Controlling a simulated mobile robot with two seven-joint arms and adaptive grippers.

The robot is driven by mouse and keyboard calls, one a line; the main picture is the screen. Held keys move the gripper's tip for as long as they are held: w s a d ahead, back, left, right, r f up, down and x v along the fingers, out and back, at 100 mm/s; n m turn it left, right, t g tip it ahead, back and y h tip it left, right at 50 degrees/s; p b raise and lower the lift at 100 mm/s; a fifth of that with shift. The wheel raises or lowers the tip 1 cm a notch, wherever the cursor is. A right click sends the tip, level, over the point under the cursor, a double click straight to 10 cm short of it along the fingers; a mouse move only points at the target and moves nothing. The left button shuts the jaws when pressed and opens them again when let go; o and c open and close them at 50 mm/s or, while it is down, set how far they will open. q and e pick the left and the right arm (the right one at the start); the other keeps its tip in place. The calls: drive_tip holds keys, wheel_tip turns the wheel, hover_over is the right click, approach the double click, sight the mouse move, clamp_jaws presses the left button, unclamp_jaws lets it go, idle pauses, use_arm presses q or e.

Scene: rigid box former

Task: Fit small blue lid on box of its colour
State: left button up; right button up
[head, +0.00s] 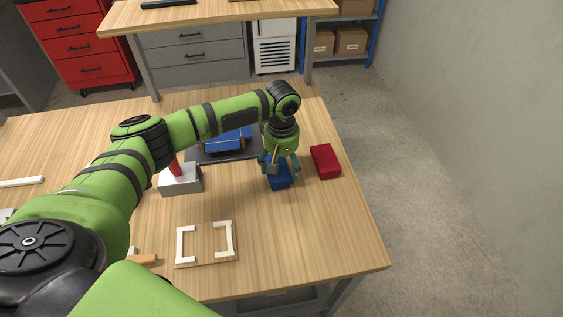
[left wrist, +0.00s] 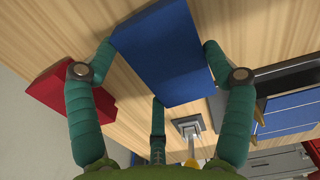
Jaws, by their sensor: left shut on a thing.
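My left gripper (head: 278,164) points down near the right part of the table and is shut on the small blue lid (head: 279,180). In the left wrist view the lid (left wrist: 165,52) is a plain blue block between the fingers (left wrist: 160,60). I cannot tell whether it touches the table. A blue box (head: 228,139) sits on a dark plate, partly hidden behind my left arm. Part of it also shows at the right of the left wrist view (left wrist: 290,115). My right gripper is not in view.
A red block (head: 326,161) lies just right of the lid. A grey block with a red part (head: 181,180) stands left, under my arm. A board with white corner pieces (head: 206,262) lies in front. The table's front right is clear; its right edge is close.

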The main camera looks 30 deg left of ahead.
use_arm(q)
drive_tip(key=shift+f, duration=0.3)
idle(0.5)
drive_tip(key=o, duration=0.9)
drive_tip(key=shift+c, duration=0.2)
